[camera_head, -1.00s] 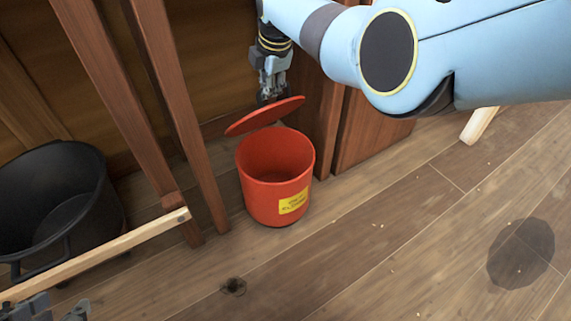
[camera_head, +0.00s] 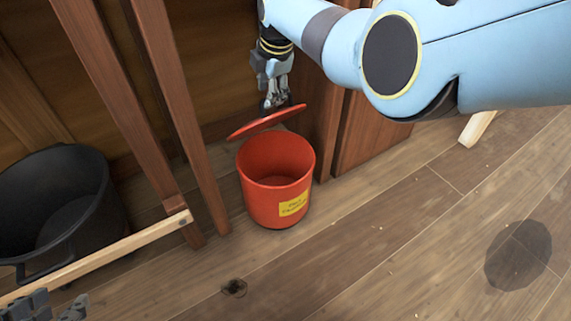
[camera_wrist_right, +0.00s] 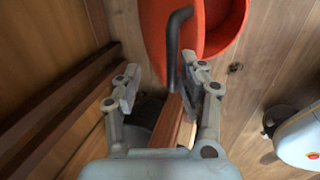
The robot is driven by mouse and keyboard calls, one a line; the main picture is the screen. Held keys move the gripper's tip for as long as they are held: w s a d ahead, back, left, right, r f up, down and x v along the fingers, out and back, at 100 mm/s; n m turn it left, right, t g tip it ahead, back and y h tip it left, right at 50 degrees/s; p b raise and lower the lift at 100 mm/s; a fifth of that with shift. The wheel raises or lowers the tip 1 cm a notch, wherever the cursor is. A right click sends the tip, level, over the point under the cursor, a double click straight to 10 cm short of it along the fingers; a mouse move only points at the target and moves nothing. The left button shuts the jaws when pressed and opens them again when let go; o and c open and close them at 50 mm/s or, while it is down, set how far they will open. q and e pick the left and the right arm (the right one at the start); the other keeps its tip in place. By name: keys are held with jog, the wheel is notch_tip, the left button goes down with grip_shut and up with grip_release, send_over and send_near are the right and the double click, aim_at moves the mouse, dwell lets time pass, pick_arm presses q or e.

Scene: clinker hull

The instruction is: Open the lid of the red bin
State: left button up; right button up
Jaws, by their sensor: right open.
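The red bin (camera_head: 262,205) stands upright on the floor with a yellow label, and its inside shows. Its red lid (camera_head: 268,122) is raised and tilted at the back rim, seen nearly edge-on. My right gripper (camera_head: 275,104) is just above and behind the lid. In the right wrist view the right gripper (camera_wrist_right: 160,88) is open, with a dark curved bar (camera_wrist_right: 173,50), apparently the lid's handle, in front of the gap between its fingers. The lid (camera_wrist_right: 155,30) and bin (camera_wrist_right: 226,25) show beyond. My left gripper (camera_head: 58,304) is at the bottom left edge, partly cut off, fingers apart and empty.
A black tub (camera_head: 60,205) stands at the left. Wooden posts (camera_head: 180,110) rise between it and the bin, and a pale wooden bar (camera_head: 110,252) crosses in front of the tub. A wooden panel (camera_head: 372,130) is close behind the bin at right.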

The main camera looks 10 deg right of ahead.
pick_arm(q)
notch_tip(320, 180, up, 8)
jog(key=w+p, duration=0.1)
jog(key=p, duration=0.4)
jog(key=shift+f+t, duration=0.15)
jog(key=shift+t, duration=0.25)
pick_arm(e)
jog(key=v, duration=0.4)
jog(key=a+v, duration=0.1)
jog(key=shift+s+r, duration=0.2)
jog(key=shift+r, duration=0.2)
pick_arm(q)
jog(key=shift+w, duration=0.1)
pick_arm(e)
jog(key=shift+d, duration=0.1)
